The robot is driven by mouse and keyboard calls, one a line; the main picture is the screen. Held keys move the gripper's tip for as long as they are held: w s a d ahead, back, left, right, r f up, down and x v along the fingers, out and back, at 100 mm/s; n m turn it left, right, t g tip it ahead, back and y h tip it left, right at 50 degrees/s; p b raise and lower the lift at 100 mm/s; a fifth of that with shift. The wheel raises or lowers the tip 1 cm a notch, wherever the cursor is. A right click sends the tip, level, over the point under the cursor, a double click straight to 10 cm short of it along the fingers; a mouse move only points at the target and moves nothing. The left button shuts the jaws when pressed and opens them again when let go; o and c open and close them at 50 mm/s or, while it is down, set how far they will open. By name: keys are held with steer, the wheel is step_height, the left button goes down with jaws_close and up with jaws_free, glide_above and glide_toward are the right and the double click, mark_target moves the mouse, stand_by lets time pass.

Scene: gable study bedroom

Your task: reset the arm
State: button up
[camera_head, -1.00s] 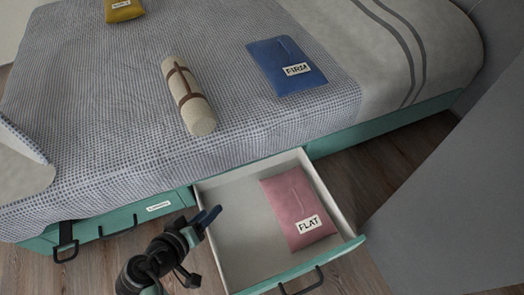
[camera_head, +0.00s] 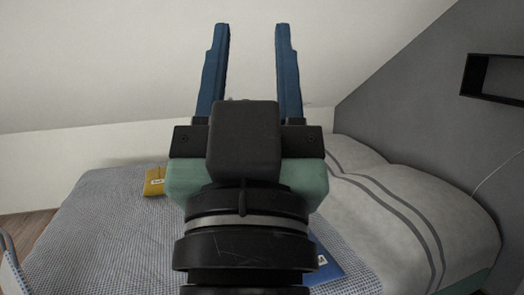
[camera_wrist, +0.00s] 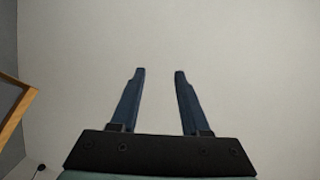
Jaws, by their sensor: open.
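My gripper (camera_head: 251,65) is raised upright in front of the head camera, above the level of the bed. Its two blue fingers are apart with nothing between them. In the wrist view my gripper (camera_wrist: 158,95) also shows open and empty against a plain pale surface. My wrist hides the middle of the bed in the head view.
The bed (camera_head: 95,225) lies beyond my arm. A yellow pouch (camera_head: 154,181) and a partly hidden blue pouch (camera_head: 325,262) lie on it. A sloped pale ceiling (camera_head: 120,60) is behind; a black wall shelf (camera_head: 490,80) is at right. A wooden frame edge (camera_wrist: 18,112) shows in the wrist view.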

steer(key=s+r+t+p, duration=0.1)
steer(key=s+r+p, duration=0.2)
steer(key=r+p, duration=3.5)
step_height(320, 180, up, 3)
steer(key=shift+d+r, duration=0.15)
steer(key=shift+d, duration=0.2)
steer(key=shift+o, duration=0.3)
steer(key=shift+s, duration=0.1)
